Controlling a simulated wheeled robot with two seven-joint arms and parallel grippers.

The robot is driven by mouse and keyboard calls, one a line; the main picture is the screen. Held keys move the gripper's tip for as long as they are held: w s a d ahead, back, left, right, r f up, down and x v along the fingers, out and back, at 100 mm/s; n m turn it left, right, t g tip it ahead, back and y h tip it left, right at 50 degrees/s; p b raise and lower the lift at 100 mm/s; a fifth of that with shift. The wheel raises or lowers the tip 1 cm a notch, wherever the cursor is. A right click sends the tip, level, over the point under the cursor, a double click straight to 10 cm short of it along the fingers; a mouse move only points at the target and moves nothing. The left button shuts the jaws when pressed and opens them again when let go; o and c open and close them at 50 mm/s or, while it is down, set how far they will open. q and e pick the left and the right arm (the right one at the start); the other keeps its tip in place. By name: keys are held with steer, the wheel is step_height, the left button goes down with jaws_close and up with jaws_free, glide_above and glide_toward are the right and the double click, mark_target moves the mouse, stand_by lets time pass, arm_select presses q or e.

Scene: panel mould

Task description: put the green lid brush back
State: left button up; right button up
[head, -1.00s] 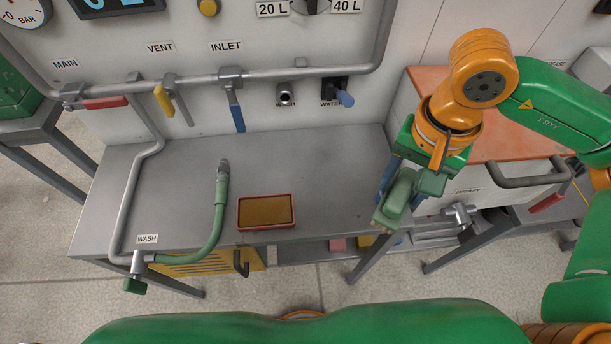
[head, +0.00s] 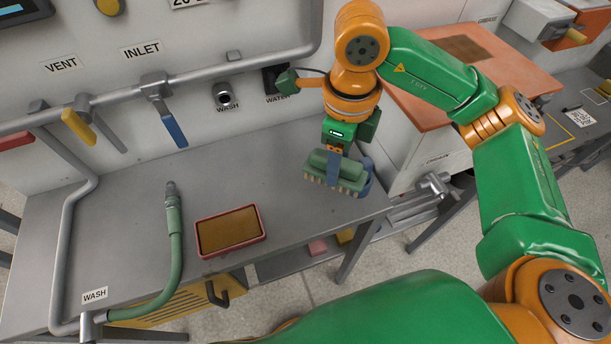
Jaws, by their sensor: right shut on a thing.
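The green lid brush (head: 322,182) is in my right gripper (head: 350,172), at the right end of the grey bench. Its green back is up and its pale bristles face down. The blue fingers are shut around its body. I cannot tell whether the bristles touch the bench top or hang just above it. To the right, a grey surface bears yellow outlines and a white label (head: 579,116), too small to read surely. My left gripper is out of view.
On the grey bench (head: 120,215) lie a red-rimmed tray (head: 198,236) with a brown inside and a green wash hose (head: 176,250). An orange-topped box (head: 420,75) stands to the right. Pipes and a blue-handled valve (head: 172,128) line the wall. The bench middle is clear.

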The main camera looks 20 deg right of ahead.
steer(key=w+a+f, duration=0.1)
steer(key=f, duration=0.1)
steer(key=w+a+f+p, duration=0.1)
steer(key=w+f, duration=0.1)
steer(key=w+a+f, duration=0.1)
steer(key=a+f, duration=0.1)
steer(key=shift+w+p, duration=0.3)
steer(key=shift+w, duration=0.1)
step_height(320, 180, down, 3)
steer(key=shift+w+r+p, duration=0.1)
steer(key=shift+r+p, duration=0.05)
steer(key=shift+p, duration=0.75)
steer(key=shift+f, duration=0.35)
steer(key=shift+f+b, duration=0.35)
steer(key=shift+b, duration=0.1)
steer(key=o, duration=1.3)
steer(key=shift+r, duration=0.15)
steer(key=shift+r+p, duration=0.15)
steer(key=shift+p, duration=0.15)
arm_select(q)
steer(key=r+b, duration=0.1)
steer(key=b, duration=0.2)
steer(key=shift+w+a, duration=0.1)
arm_select(e)
step_height(320, 180, up, 12)
